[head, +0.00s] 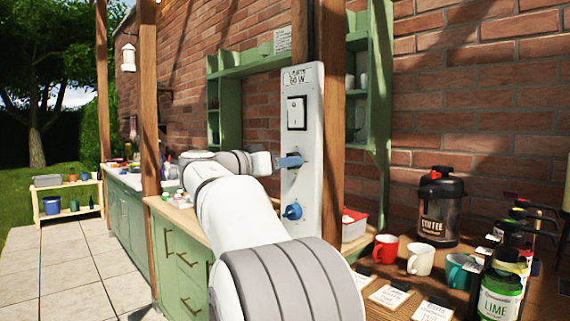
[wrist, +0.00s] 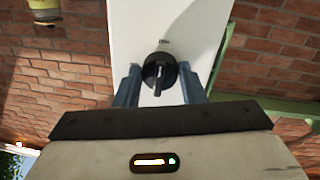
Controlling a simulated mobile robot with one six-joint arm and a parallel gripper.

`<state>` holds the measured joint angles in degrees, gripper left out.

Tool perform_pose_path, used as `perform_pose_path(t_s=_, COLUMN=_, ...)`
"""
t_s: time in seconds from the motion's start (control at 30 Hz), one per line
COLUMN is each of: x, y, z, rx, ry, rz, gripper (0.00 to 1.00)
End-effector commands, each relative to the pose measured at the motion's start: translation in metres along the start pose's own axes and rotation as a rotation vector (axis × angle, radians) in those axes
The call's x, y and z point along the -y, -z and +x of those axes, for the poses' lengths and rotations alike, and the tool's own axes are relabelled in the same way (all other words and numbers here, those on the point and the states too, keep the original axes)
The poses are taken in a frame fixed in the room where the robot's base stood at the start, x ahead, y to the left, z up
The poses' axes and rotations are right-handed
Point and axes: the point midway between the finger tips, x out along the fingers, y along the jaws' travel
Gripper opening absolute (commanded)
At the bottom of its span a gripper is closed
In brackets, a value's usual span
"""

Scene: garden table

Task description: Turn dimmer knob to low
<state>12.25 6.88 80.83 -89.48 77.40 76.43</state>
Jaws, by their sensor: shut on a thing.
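A tall white control panel (head: 302,120) is fixed to a wooden post, with a rocker switch (head: 296,112) near its top. My gripper (head: 291,161) is at the panel below the switch. In the wrist view its two blue-grey fingers stand on either side of a round black dimmer knob (wrist: 158,72), shut on it. The knob's raised grip shows a pale line pointing toward the bottom of the picture. A small mark (wrist: 163,41) is printed beside the knob, too small to read. In the head view my gripper hides most of this knob. A blue knob (head: 292,211) sits lower on the panel.
A counter at right holds a coffee dispenser (head: 439,207), a red mug (head: 386,251), a white mug (head: 420,259), a teal mug (head: 459,270) and a lime bottle (head: 499,296). Green cabinets (head: 180,257) stand at left. Paved floor (head: 75,262) is clear at far left.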

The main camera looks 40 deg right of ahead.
Motion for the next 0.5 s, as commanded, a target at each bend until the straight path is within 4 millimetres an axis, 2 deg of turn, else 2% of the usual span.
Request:
perform_pose_path(t_s=0.03, x=0.0001, y=0.0001, z=-0.0001, rx=0.000, ry=0.000, rz=0.000, gripper=0.28)
perform_pose_path(t_s=0.2, x=0.0001, y=0.0001, z=-0.0001, rx=0.000, ry=0.000, rz=0.000, gripper=0.14)
perform_pose_path(t_s=0.5, x=0.0000, y=0.0002, z=0.0000, rx=-0.003, ry=0.000, rz=-0.036, gripper=0.14)
